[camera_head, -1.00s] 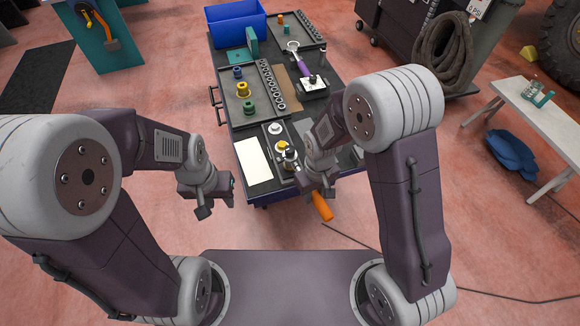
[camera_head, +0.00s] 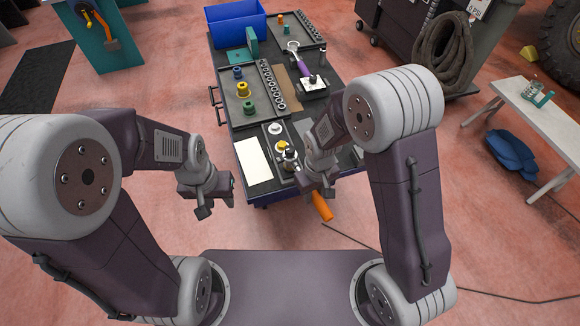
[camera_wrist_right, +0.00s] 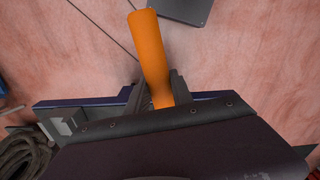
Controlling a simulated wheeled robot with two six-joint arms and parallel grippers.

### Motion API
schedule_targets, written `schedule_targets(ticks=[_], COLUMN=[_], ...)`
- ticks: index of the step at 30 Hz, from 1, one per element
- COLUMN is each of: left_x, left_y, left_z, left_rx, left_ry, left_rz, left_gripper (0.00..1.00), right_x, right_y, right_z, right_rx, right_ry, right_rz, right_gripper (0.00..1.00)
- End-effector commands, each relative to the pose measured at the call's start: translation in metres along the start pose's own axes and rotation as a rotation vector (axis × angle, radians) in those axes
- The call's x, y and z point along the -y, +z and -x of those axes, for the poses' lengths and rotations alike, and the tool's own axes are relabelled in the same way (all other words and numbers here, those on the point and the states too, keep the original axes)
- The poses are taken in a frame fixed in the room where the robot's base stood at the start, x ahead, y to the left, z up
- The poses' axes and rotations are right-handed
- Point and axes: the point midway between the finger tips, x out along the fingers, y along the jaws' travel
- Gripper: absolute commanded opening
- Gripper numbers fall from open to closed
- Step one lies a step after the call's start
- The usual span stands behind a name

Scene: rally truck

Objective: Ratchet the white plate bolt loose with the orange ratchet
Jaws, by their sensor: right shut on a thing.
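The orange ratchet handle (camera_head: 321,207) sticks out below my right gripper (camera_head: 318,190), past the cart's near edge. In the right wrist view, the right gripper (camera_wrist_right: 160,92) is shut on the orange handle (camera_wrist_right: 150,52), one finger on each side. A small plate on the cart's near end carries a white-topped bolt (camera_head: 275,128) and a yellow-topped piece (camera_head: 281,146). A dark and metallic piece (camera_head: 290,158) stands beside my right wrist. The ratchet's head is hidden, so I cannot tell which bolt it sits on. My left gripper (camera_head: 204,208) hangs empty left of the cart; its jaw opening is unclear.
The cart (camera_head: 229,127) also holds a white sheet (camera_head: 253,160), a tray of sockets (camera_head: 270,85), a purple-handled tool (camera_head: 304,70) and a blue bin (camera_head: 237,24). A white bench (camera_head: 535,115) stands at the right.

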Motion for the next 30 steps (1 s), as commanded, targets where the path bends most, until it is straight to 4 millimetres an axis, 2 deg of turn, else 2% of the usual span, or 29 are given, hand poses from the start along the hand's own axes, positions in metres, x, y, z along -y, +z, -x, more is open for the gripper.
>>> schedule_targets(ticks=[15,30], left_x=[0.0,0.0], left_y=[0.0,0.0], left_z=[0.003,0.003], left_rx=[0.0,0.0], left_ry=[0.0,0.0], left_rz=[0.0,0.0], left_gripper=[0.36,0.36], right_x=[0.016,0.018], right_y=[-0.002,-0.002], right_z=[0.001,0.001], right_rx=[-0.002,-0.002], right_ry=[-0.001,-0.001], right_rz=[-0.105,-0.119], right_gripper=[0.0,0.0])
